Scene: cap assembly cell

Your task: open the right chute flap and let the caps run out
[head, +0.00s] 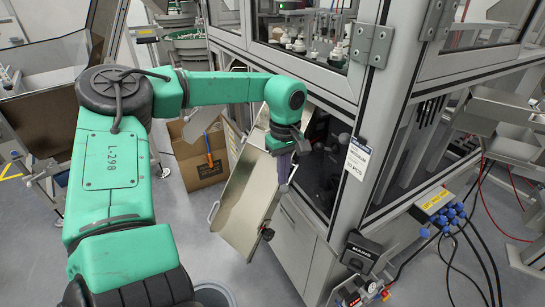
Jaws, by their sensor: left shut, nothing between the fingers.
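My left gripper (284,180) is shut and empty, pointing down in front of a dark opening in the machine cabinet. Behind and below it, a tilted metal panel (241,212) slopes down to the left, with a handle at its left edge and a black knob at its lower right. The gripper overlaps the panel's right edge in the picture; I cannot tell if they touch. I cannot tell whether this panel is the right chute flap. Pale caps (300,46) show behind the cabinet glass; none are seen running out. My right gripper is not in view.
A cardboard box (202,172) stands on the floor behind my left arm. A grey round bin (213,292) is partly hidden at the bottom. At right are a metal trough (500,112), a blue-knobbed connector box (437,201) and loose cables.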

